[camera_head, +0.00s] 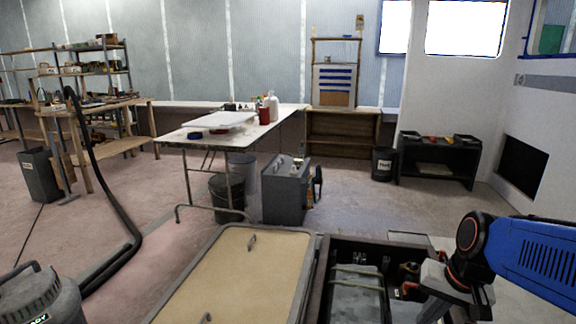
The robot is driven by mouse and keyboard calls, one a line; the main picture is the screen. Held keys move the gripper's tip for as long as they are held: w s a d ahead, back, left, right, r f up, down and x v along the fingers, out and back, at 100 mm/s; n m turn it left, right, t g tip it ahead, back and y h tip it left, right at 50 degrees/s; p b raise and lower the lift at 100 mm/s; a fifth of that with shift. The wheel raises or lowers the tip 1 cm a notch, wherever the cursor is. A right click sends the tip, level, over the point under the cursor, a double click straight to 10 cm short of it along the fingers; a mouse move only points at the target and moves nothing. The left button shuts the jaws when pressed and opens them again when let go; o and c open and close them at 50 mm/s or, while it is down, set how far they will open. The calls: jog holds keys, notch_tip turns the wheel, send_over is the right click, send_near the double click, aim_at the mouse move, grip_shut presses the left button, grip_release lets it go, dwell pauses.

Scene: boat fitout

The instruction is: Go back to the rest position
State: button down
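My gripper (456,303) is at the lower right, at the end of my blue arm. It hangs low over the right edge of an open dark compartment (322,290). Its two light grey fingers show apart, with a dark gap between them and nothing seen held there. The fingertips are close to the bottom edge of the picture. Inside the compartment lie a grey panel with pale bars (358,283) and some small dark and red fittings (408,290), partly hidden by my gripper.
A tan hatch panel (232,275) with handles lies left of the compartment. A grey vacuum (40,298) stands lower left with a black hose. Beyond are a white folding table (178,138), a grey cabinet (285,195), a bin (383,163) and a black shelf (437,160).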

jog(key=s+a+r+n+t+h, duration=0.1)
jog(key=s+r+n+t, duration=0.1)
jog(key=s+r+n, duration=0.2)
jog(key=shift+s+a+n, duration=0.2)
jog(key=shift+s+n, duration=0.1)
jog(key=shift+s, duration=1.4)
